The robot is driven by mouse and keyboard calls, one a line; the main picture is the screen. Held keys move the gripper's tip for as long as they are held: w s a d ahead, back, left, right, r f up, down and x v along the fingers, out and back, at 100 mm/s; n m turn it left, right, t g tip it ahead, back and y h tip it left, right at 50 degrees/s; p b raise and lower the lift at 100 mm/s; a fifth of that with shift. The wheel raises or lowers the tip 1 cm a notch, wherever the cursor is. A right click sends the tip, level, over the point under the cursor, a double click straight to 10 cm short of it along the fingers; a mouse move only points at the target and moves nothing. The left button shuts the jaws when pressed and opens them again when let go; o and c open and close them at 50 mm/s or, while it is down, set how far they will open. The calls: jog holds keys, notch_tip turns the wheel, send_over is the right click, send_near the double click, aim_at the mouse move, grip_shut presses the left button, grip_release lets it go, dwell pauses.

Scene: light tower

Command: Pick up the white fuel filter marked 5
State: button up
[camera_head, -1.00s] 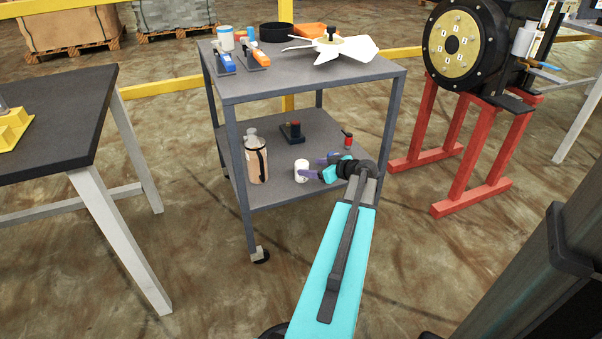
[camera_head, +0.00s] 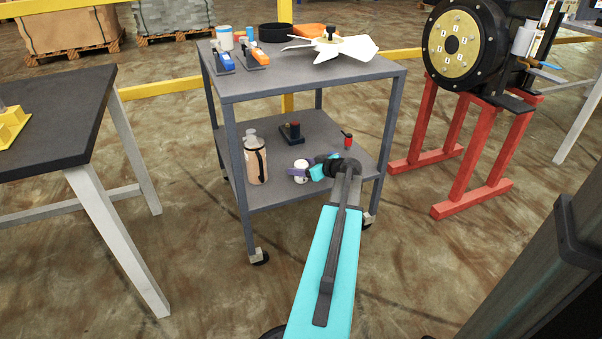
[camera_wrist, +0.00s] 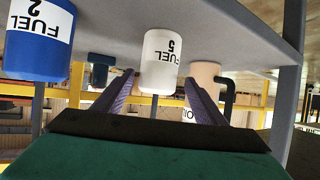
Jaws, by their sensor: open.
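The white fuel filter marked 5 (camera_head: 301,163) stands on the cart's lower shelf. In the wrist view, which is upside down, the filter (camera_wrist: 160,58) shows its "FUEL 5" lettering. My gripper (camera_head: 304,166) is open, its purple fingers reaching in from the right at the filter. In the wrist view, the filter lies between the fingertips of my gripper (camera_wrist: 159,77), with a gap on each side. In the head view, one finger crosses in front of the filter's lower part. How deep it sits between the fingers is unclear.
A tan canister (camera_head: 256,163) with a dark handle stands left of the white filter. A dark block (camera_head: 290,135) is behind. A cart leg (camera_head: 386,140) stands right of my gripper.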

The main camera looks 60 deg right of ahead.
jog(key=shift+d+b+x, duration=0.2)
jog(key=shift+b+x, duration=0.6)
jog(key=shift+x, duration=1.55)
jog(key=shift+r, duration=0.2)
jog(key=c, duration=1.4)
